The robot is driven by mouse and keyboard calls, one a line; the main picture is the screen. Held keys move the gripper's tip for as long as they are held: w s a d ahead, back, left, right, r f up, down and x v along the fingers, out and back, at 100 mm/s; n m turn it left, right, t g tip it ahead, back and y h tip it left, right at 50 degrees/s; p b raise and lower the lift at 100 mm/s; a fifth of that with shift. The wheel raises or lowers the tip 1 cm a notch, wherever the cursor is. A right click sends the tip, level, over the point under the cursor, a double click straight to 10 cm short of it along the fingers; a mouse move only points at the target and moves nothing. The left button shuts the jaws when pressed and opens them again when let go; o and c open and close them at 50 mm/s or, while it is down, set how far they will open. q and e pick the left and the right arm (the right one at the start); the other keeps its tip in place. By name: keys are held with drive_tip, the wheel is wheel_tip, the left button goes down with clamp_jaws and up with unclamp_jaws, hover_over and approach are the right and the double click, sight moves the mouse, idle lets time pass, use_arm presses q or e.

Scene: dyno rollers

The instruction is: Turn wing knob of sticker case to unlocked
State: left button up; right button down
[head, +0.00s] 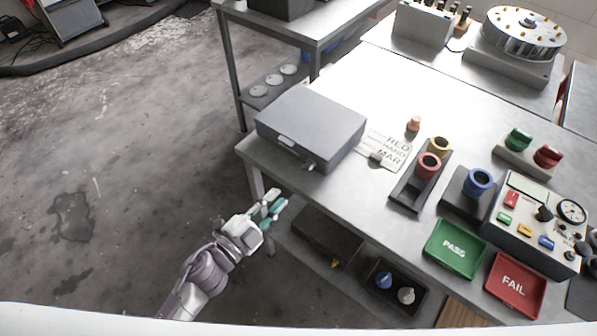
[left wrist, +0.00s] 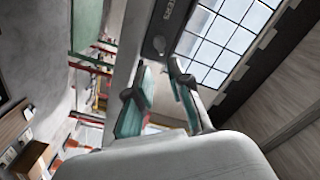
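The sticker case (head: 310,122) is a closed grey box on the near left corner of the metal table. Its front face carries a light handle or label (head: 287,141) and a small wing knob (head: 311,166) near the right end. The knob is too small to tell its setting. My left gripper (head: 273,204) is in front of and below the case, past the table edge, touching nothing. In the left wrist view its teal fingers (left wrist: 160,88) are apart and empty. The case cannot be made out there. My right gripper is not in view.
A card (head: 388,148) lies right of the case. Roller holders (head: 408,190), the green PASS tray (head: 455,248), the red FAIL tray (head: 515,284) and a control panel (head: 535,225) stand further right. The table edge and leg are near my left gripper. Open floor lies left.

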sight(305, 170)
use_arm(q)
drive_tip(key=p+x, duration=0.1)
drive_tip(key=x, duration=0.9)
drive_tip(key=shift+d, duration=0.1)
clamp_jaws()
